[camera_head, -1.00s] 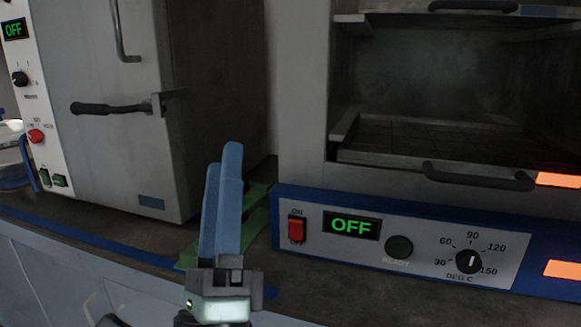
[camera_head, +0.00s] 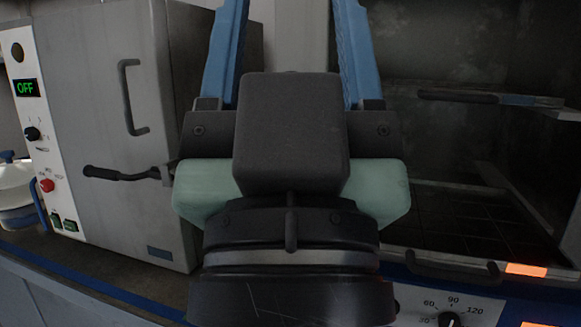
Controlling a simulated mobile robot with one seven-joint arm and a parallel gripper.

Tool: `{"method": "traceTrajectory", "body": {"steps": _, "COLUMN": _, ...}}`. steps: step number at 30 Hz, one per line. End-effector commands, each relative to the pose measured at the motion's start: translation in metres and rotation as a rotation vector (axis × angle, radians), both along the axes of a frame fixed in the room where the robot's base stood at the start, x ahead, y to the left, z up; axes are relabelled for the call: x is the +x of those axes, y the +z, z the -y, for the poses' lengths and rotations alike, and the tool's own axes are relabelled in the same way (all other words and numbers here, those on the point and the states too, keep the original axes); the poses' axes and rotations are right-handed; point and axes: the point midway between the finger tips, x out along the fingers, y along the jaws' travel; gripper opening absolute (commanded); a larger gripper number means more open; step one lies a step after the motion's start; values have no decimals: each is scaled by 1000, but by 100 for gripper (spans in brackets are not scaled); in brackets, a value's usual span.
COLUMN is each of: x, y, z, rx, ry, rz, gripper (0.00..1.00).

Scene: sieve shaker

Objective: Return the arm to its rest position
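My gripper (camera_head: 291,30) fills the middle of the head view, raised high and close to the camera. Its two blue fingers point up and stand wide apart, with their tips cut off by the top edge. The gap between the fingers that shows is empty. The dark wrist and pale green gripper body hide much of what is behind them.
A grey cabinet (camera_head: 85,120) with a lever handle (camera_head: 120,174) and an OFF display stands at left. An oven (camera_head: 505,215) with an open chamber stands at right; its dial (camera_head: 449,320) shows low down. A white vessel (camera_head: 14,190) is at the far left.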

Motion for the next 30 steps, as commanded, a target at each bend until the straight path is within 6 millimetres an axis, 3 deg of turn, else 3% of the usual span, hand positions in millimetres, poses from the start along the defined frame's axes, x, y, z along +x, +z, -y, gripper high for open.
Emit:
{"method": "traceTrajectory", "body": {"steps": 1, "x": 0, "y": 33, "z": 0, "rx": 0, "ry": 1, "rz": 0, "gripper": 62}}
{"method": "traceTrajectory", "body": {"steps": 15, "x": 0, "y": 172, "z": -1, "rx": 0, "ry": 4, "rz": -1, "gripper": 62}}
{"method": "traceTrajectory", "body": {"steps": 21, "x": 0, "y": 199, "z": -1, "rx": 0, "ry": 4, "rz": -1, "gripper": 62}}
{"method": "traceTrajectory", "body": {"steps": 30, "x": 0, "y": 201, "z": -1, "rx": 0, "ry": 4, "rz": 0, "gripper": 62}}
